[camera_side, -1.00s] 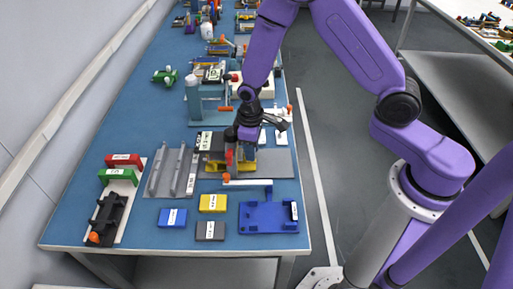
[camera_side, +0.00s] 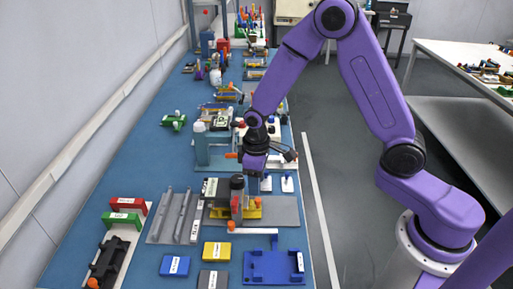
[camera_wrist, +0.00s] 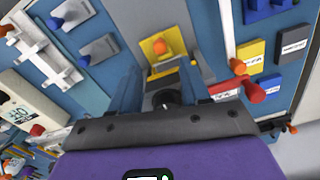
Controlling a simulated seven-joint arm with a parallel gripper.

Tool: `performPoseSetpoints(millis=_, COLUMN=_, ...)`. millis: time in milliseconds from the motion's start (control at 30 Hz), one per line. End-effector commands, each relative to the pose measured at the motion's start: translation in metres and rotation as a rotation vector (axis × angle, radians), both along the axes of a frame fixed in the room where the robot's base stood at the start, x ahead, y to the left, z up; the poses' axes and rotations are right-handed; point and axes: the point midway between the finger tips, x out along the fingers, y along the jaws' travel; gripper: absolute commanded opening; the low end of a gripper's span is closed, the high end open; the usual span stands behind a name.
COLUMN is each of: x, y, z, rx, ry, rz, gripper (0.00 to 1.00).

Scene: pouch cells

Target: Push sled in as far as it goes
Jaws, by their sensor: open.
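In the wrist view, yellow parts (camera_wrist: 167,67) and an orange knob (camera_wrist: 160,46) show beyond my fingers. My gripper (camera_side: 255,175) is above and behind this fixture, pointing down. Its two blue fingers are apart in the wrist view (camera_wrist: 160,95), with nothing clearly held between them. The fingertips' contact with the fixture cannot be told.
A blue tray (camera_side: 274,268), yellow block (camera_side: 217,252), blue block (camera_side: 174,265) and grey block (camera_side: 213,280) lie in front. Grey rails (camera_side: 172,216) stand left. A teal stand (camera_side: 201,150) is behind.

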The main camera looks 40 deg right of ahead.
Motion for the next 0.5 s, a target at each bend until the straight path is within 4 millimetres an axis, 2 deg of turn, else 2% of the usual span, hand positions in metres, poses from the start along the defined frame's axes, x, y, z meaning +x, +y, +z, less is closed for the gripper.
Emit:
performPoseSetpoints(millis=33, x=0.001, y=0.001, z=0.011, rx=0.002, ry=-0.005, rz=0.0, gripper=0.46)
performPoseSetpoints(millis=500, x=0.002, y=0.0, z=0.095, rx=0.003, ry=-0.007, rz=-0.002, gripper=0.46)
